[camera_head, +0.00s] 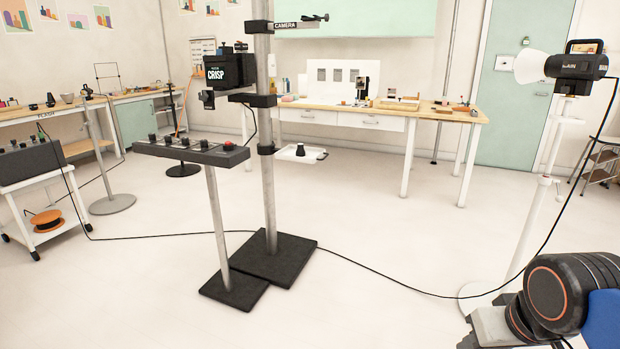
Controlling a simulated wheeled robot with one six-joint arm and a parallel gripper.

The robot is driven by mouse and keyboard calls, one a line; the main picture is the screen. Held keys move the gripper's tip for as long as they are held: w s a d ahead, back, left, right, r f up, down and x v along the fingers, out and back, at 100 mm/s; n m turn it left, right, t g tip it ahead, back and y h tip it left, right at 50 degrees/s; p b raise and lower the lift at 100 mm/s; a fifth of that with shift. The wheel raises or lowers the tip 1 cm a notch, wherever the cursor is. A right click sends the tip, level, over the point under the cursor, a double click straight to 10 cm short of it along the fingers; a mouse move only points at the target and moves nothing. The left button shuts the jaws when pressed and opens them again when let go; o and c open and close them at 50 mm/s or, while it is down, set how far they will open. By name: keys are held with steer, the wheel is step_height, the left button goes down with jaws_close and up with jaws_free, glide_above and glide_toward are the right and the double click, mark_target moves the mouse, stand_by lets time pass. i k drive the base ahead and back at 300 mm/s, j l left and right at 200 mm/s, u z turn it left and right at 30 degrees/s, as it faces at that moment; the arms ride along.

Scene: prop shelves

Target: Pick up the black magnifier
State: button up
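Other small dark items (50,100) lie on the bench at the left, too small to name. Part of my arm shows at the lower right corner, far from the tray. My gripper is not in view.
A control panel (190,151) on a stand with a black base (234,290) stands before the camera column (269,190). A cable (390,281) crosses the floor. A lamp on a stand (556,150) is at right. The middle floor is otherwise clear.

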mark_target(300, 152)
steer(key=i+j+u, duration=0.15)
steer(key=i, duration=0.4)
steer(key=i+j+u, duration=0.15)
steer(key=i, duration=0.4)
